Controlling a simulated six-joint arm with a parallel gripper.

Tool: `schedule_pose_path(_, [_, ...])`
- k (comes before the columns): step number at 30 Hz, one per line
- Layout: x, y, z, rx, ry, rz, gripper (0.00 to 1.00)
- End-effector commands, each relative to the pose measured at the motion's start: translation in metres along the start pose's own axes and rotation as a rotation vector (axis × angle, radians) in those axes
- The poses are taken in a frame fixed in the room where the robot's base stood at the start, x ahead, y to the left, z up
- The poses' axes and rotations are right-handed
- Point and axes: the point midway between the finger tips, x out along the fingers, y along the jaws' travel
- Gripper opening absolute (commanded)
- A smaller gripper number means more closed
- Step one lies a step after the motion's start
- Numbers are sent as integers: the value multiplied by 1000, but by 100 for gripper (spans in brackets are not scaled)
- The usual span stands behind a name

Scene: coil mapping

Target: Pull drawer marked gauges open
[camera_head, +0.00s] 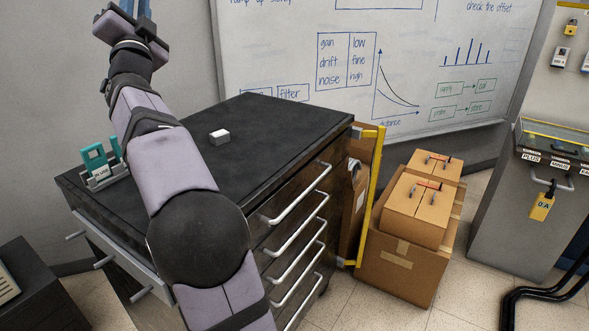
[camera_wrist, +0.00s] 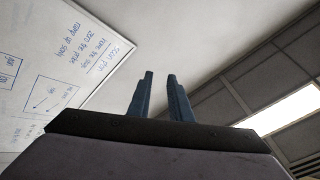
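My gripper (camera_wrist: 160,75) points up toward the ceiling in the wrist view, its two dark blue fingers apart with nothing between them. In the head view it is at the top left, partly cut off, high above the black-topped cabinet (camera_head: 275,118). The cabinet's right side has a column of drawers (camera_head: 280,232) with several pale bar handles, the top one being the top handle (camera_head: 298,195). All look shut. I can read no "gauges" marking on them. My arm hides part of the cabinet's front corner and lower drawers.
A small white block (camera_head: 219,137) and a teal item in a grey holder (camera_head: 100,167) sit on the cabinet top. A yellow-framed panel (camera_head: 370,195) and stacked cardboard boxes (camera_head: 405,245) stand to the right. A grey cabinet (camera_head: 525,205) with a padlock and tag is farther right.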

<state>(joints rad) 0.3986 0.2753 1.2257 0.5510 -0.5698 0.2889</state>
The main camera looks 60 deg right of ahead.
Motion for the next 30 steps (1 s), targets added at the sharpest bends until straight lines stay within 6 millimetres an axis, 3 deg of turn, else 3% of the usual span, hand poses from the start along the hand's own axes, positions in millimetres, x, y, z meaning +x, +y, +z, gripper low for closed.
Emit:
schedule_pose_path(1, [7, 2, -24, 25, 50, -2, 18])
schedule_pose_path(3, [12, 6, -52, 65, 114, -9, 18])
schedule_pose_path(7, [15, 28, -95, 134, 219, -12, 18])
schedule_pose_path(10, [10, 58, -111, 171, 265, 3, 18])
schedule_pose_path(17, [-17, 145, -122, 236, 314, 66, 18])
schedule_pose_path(23, [-69, 248, -137, 316, 369, 144, 18])
schedule_pose_path(27, [-137, 332, -155, 412, 429, 207, 18])
schedule_pose_path(30, [-191, 380, -167, 494, 474, 244, 18])
